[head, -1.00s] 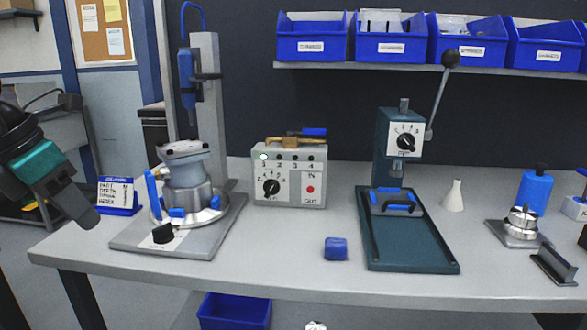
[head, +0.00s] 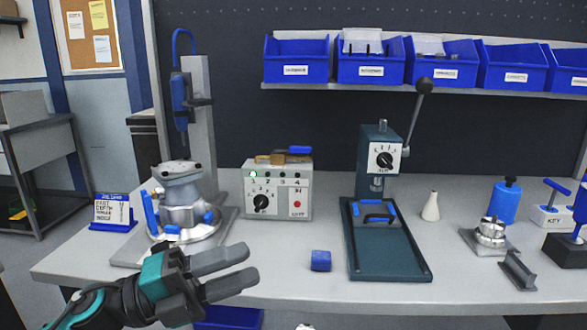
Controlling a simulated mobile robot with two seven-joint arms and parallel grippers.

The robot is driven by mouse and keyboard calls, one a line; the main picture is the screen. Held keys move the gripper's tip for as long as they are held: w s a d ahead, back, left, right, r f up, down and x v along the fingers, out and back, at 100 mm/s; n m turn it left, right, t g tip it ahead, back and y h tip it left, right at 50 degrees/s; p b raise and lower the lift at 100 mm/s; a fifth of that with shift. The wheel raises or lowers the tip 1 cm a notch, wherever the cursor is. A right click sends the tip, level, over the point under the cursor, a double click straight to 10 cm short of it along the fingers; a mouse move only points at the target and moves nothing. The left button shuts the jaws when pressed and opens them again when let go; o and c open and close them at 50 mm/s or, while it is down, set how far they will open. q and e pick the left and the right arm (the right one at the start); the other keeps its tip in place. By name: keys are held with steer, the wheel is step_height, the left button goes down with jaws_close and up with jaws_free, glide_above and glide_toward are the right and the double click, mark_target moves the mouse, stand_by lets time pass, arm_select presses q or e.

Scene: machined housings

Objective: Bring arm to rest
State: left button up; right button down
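My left gripper (head: 238,273) is in the lower left of the head view, in front of the bench's front edge. Its two dark fingers point right and stand apart with nothing between them. Its teal-and-black wrist covers part of the bench edge and of the grey plate under the housing. My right gripper is not in view. A machined housing (head: 181,190) sits upright in the fixture on the left of the bench, behind my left gripper and apart from it.
The grey bench (head: 290,285) carries a control box (head: 277,190), a blue block (head: 320,261), a green press (head: 400,262), a white cone (head: 430,207) and a blue bottle (head: 505,201). Blue bins (head: 296,60) line the shelf above. Another blue bin (head: 228,318) is below the bench.

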arm_select(q)
steer(key=w+a+f+n+t+y+p, duration=0.1)
steer(key=a+f+n+t+y+p, duration=0.15)
steer(key=f+n+t+y, duration=0.6)
steer(key=w+a+f+n+t+y+p, duration=0.1)
steer(key=a+f+n+t+y, duration=0.25)
steer(key=n, duration=0.95)
steer(key=s+a+f+n+g+y, duration=0.1)
steer(key=s+f+n+g+y, duration=0.2)
steer(key=s+f+n, duration=0.2)
steer(key=s+a+f+n+g+y+p, duration=0.1)
steer(key=s+a+f+n+g+y, duration=0.1)
steer(key=s+f+n, duration=0.3)
steer(key=s+f+g+y, duration=0.1)
steer(key=s+f, duration=0.3)
steer(key=f, duration=0.3)
steer(key=shift+s+a+f+p, duration=0.15)
steer(key=shift+s+a+p, duration=0.05)
steer(key=shift+a+p, duration=0.1)
